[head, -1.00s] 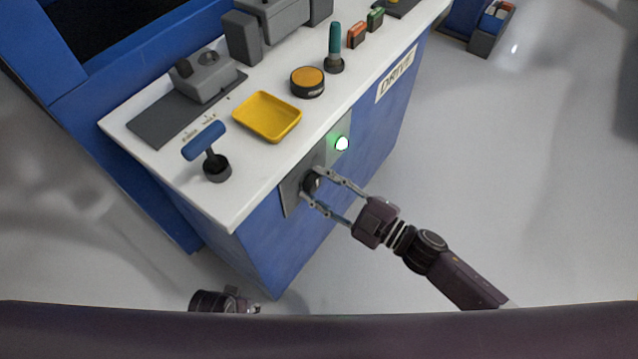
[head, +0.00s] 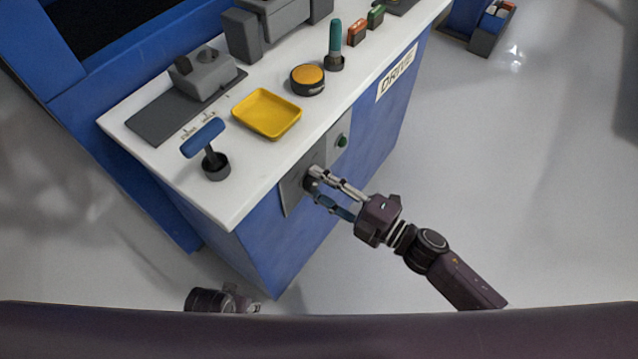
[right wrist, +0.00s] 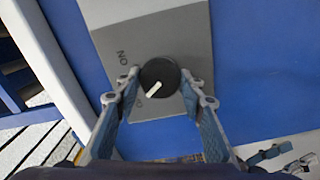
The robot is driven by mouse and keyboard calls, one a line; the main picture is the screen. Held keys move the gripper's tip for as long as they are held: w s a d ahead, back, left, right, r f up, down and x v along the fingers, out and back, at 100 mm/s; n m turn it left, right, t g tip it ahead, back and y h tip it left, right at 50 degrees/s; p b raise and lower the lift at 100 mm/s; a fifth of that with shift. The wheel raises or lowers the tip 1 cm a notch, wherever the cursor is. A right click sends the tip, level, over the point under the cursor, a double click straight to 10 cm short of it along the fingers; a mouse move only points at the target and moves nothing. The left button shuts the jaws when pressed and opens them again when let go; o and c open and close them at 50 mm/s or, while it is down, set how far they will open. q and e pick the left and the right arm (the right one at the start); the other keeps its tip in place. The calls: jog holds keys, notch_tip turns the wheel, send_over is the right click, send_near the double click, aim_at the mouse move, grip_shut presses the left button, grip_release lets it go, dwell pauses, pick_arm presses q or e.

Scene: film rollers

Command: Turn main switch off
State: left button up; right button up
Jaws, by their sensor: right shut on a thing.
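The main switch is a round black knob with a white pointer (right wrist: 160,76) on a grey plate (head: 292,190) on the cabinet's blue front. In the right wrist view, the pointer slants down-left toward a partly hidden label, away from the "ON" label (right wrist: 123,58). My right gripper (head: 316,185) is shut on the knob, one finger on each side. The lamp (head: 341,141) beside the switch is dark green and unlit. My left gripper (head: 240,301) shows only partly at the bottom left, away from the cabinet; its fingers are unclear.
The white countertop (head: 255,178) above the switch carries a blue-handled lever (head: 206,145), a yellow tray (head: 267,113), an orange button (head: 307,79) and a teal-handled lever (head: 335,45).

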pick_arm(q)
jog(key=shift+w, duration=0.2)
jog(key=shift+w+r, duration=0.1)
jog(key=shift+w, duration=0.05)
pick_arm(e)
jog(key=o, duration=1.2)
jog(key=shift+c, duration=0.2)
pick_arm(q)
jog(key=shift+a, duration=0.1)
pick_arm(e)
jog(key=v, duration=1.2)
